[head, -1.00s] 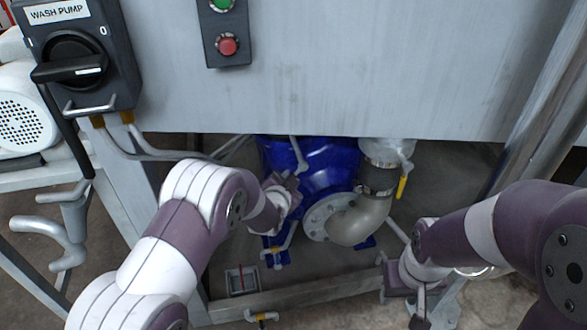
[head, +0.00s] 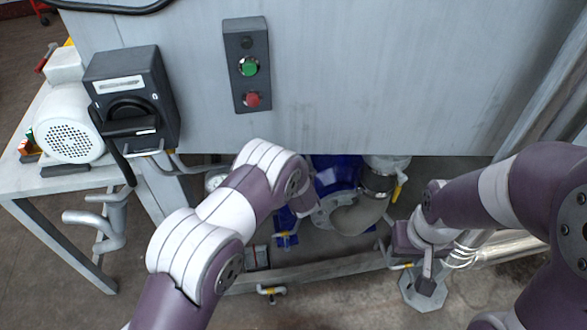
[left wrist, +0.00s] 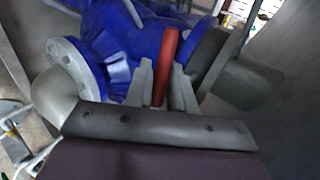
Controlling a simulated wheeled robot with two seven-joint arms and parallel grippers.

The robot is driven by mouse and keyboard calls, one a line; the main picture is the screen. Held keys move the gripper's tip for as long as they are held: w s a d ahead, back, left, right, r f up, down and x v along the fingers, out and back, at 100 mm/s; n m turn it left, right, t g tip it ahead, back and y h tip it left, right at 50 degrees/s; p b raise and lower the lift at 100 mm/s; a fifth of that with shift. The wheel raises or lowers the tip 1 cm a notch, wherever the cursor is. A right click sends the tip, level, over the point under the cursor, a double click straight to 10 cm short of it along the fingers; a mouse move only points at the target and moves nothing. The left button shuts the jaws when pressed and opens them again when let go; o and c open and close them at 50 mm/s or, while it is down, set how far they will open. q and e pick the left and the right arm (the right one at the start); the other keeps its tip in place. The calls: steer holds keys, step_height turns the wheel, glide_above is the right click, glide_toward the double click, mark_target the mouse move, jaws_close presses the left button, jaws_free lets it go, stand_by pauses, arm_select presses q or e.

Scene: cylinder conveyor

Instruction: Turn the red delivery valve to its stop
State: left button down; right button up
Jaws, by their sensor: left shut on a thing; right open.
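The red valve handle (left wrist: 170,52) stands upright in the left wrist view, in front of a blue pump body. My left gripper (left wrist: 162,88) is shut on it, with one grey finger on each side. In the head view my left forearm covers the handle and most of that gripper. The blue pump (head: 335,175) shows under the grey panel there. My right gripper (head: 428,278) is open and empty at the lower right, pointing down and away from the valve.
A grey curved pipe (head: 358,216) joins the pump's flange. A yellow-handled valve (head: 398,188) is right of it. A steel panel (head: 370,80) hangs above, with a button box (head: 246,65) and a black switch box (head: 128,100). A frame rail (head: 320,270) runs below.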

arm_select(q)
steer(key=shift+r+m+p, duration=0.2)
steer(key=shift+m+p, duration=0.1)
steer(key=shift+p, duration=0.1)
steer(key=c, duration=1.1)
jaws_free()
steer(key=shift+d+p+v, duration=0.1)
steer(key=shift+p+v, duration=0.4)
steer(key=shift+v, duration=2.7)
steer(key=shift+d+p+v, duration=0.15)
steer(key=shift+p+v, duration=0.3)
steer(key=shift+v, duration=2.75)
steer(key=shift+w, duration=0.1)
